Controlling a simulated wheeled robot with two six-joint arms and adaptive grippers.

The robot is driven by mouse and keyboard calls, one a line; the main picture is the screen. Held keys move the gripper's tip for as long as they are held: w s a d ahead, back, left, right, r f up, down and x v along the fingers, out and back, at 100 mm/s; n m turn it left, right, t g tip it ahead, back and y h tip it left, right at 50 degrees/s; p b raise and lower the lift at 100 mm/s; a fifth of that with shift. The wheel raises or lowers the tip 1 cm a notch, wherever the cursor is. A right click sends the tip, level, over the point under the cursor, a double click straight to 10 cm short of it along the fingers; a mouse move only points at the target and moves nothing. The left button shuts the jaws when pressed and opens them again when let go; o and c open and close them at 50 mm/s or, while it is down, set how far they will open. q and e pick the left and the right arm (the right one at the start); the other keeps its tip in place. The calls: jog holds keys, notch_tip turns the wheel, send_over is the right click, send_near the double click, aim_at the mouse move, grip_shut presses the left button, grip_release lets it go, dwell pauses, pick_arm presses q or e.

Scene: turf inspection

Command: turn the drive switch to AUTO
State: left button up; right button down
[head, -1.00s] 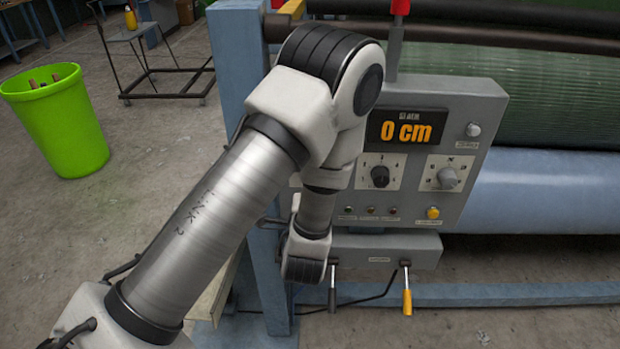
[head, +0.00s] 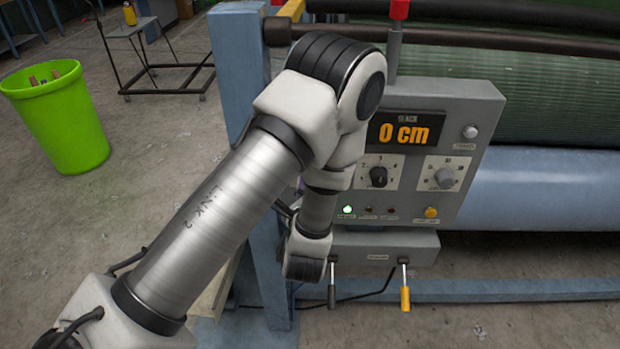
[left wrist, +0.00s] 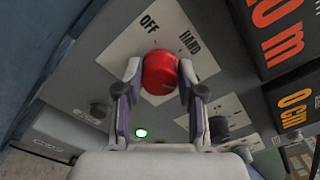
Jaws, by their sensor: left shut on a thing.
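The drive switch is a red round knob (left wrist: 160,73) on a pale plate (left wrist: 121,48) in the left wrist view. The words OFF and HAND show on the plate above it; no AUTO mark is visible. My left gripper (left wrist: 160,82) is shut on the red knob, one finger on each side. Which mark the knob points to I cannot tell. In the head view, my left arm hides the knob and the gripper.
The panel display (head: 405,132) reads 0 cm. A black knob (head: 378,177), a grey knob (head: 444,179) and a yellow button (head: 431,212) sit close by. Black (head: 332,292) and yellow (head: 405,297) levers hang below. A green bin (head: 58,120) stands at left on open floor.

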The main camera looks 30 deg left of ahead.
dwell(0.3)
pick_arm(q)
jog(key=o, duration=1.1)
jog(key=shift+o, duration=0.2)
jog(key=v, duration=0.7)
jog(key=shift+s, duration=0.2)
jog(key=shift+d, duration=0.15)
